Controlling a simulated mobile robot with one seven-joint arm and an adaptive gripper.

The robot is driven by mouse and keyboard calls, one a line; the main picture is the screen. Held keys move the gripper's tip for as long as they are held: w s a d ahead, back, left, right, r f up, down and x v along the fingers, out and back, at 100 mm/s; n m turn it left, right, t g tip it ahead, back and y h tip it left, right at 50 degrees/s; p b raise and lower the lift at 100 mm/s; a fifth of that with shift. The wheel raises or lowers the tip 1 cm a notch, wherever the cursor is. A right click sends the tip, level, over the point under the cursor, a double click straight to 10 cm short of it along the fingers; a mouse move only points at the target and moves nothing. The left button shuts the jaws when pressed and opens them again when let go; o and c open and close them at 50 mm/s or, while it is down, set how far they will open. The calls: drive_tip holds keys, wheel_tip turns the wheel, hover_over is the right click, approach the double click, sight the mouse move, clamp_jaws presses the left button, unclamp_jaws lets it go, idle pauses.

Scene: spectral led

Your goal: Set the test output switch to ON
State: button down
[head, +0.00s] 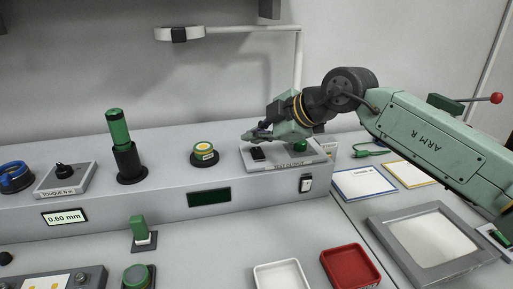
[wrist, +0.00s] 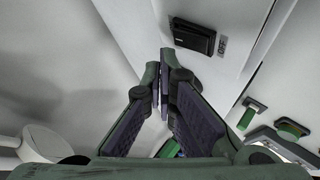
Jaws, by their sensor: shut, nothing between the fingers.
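The test output plate (head: 283,167) sits on top of the grey console in the head view, with "TEST OUTPUT" on its front edge. A black rocker switch (head: 257,153) is at its left, and a green part is at its right, partly behind my arm. My gripper (head: 250,137) is shut and empty, its fingertips just above and behind the black switch. In the wrist view, the shut fingertips (wrist: 164,62) are beside a black rocker (wrist: 193,37), apparently this switch.
A green-topped cylinder (head: 118,130), a yellow-green button (head: 204,151) and a torque knob (head: 64,170) stand left on the console. A small rocker (head: 306,183) is on its front face. White (head: 281,275) and red (head: 350,266) trays lie in front.

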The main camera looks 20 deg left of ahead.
sight(257, 154)
drive_tip(key=shift+f, duration=0.1)
drive_tip(key=shift+w+f+b, duration=0.1)
drive_tip(key=shift+f+b, duration=0.25)
drive_tip(key=shift+b, duration=0.25)
drive_tip(key=shift+a+f+b, duration=0.1)
drive_tip(key=shift+f+b, duration=0.25)
idle(0.4)
drive_tip(key=shift+r, duration=0.2)
drive_tip(key=shift+r+p, duration=0.35)
drive_tip(key=shift+r, duration=0.25)
drive_tip(key=shift+s+d+r+p, duration=0.15)
drive_tip(key=shift+r+p, duration=0.3)
drive_tip(key=shift+r, duration=0.4)
drive_tip(key=shift+s+d+r+p, duration=0.1)
drive_tip(key=shift+r+p, duration=0.4)
drive_tip(key=shift+r, duration=0.35)
drive_tip(key=shift+s+d+r+p, duration=0.15)
drive_tip(key=shift+r+p, duration=0.3)
drive_tip(key=shift+r, duration=0.4)
drive_tip(key=shift+a, duration=0.1)
